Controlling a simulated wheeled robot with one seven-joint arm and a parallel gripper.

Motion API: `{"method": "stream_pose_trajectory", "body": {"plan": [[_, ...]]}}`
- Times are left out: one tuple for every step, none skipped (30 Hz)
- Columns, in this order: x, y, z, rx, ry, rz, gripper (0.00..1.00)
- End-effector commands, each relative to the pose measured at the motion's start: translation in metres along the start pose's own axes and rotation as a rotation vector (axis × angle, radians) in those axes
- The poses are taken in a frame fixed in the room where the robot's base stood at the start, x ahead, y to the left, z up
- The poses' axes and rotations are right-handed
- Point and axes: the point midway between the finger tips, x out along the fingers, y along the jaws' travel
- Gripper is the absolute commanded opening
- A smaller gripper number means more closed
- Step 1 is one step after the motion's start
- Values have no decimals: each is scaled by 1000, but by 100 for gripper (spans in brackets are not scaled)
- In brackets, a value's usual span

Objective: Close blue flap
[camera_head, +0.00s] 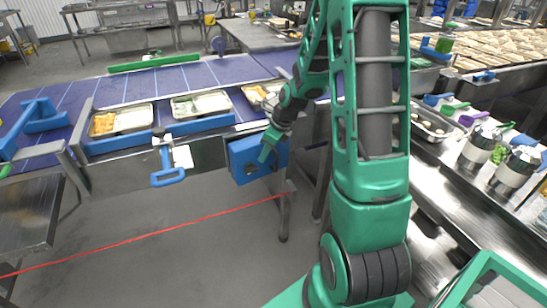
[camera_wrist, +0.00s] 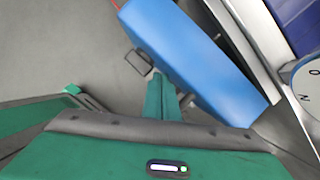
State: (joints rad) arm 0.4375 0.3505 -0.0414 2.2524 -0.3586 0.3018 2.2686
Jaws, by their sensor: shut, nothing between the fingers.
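The blue flap (camera_head: 243,163) is at the side of the conveyor, by its right-hand leg, in the head view. In the wrist view it is a long blue panel (camera_wrist: 195,60) slanting from top left to lower right. A small dark handle-like loop (camera_wrist: 137,61) is at its left edge. My gripper (camera_head: 265,155) is in front of the flap. In the wrist view my green fingers (camera_wrist: 159,80) are together and empty, with their tips at the flap's left edge beside the loop. I cannot tell whether they touch it. My arm hides part of the flap's surroundings in the head view.
A conveyor (camera_head: 190,82) with food trays runs behind. A blue handle (camera_head: 167,172) hangs from its front. A red line (camera_head: 150,235) crosses the floor. A metal counter (camera_head: 450,190) with silver containers is on the right. The floor in front is clear.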

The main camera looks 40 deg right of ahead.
Motion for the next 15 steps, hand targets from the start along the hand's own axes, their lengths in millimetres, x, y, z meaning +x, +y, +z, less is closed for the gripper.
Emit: {"method": "stream_pose_trajectory", "body": {"plan": [[2,0,5,-3,-1,1,0],[3,0,8,-3,-1,0,0],[4,-1,10,-3,-1,0,0],[4,-1,12,-2,-1,0,0],[5,-2,14,-1,-1,0,0],[6,-2,16,0,-1,0,0],[7,-2,17,0,-1,0,0],[7,-2,19,0,-1,0,0],[8,-3,20,0,-1,0,0],[8,-3,21,0,-1,0,0],[9,-3,22,0,-1,0,0],[9,-4,23,0,-1,0,0],[9,-4,24,0,-1,0,0],[9,-4,24,0,-1,-1,0],[10,-4,25,-1,-1,-1,0]]}}
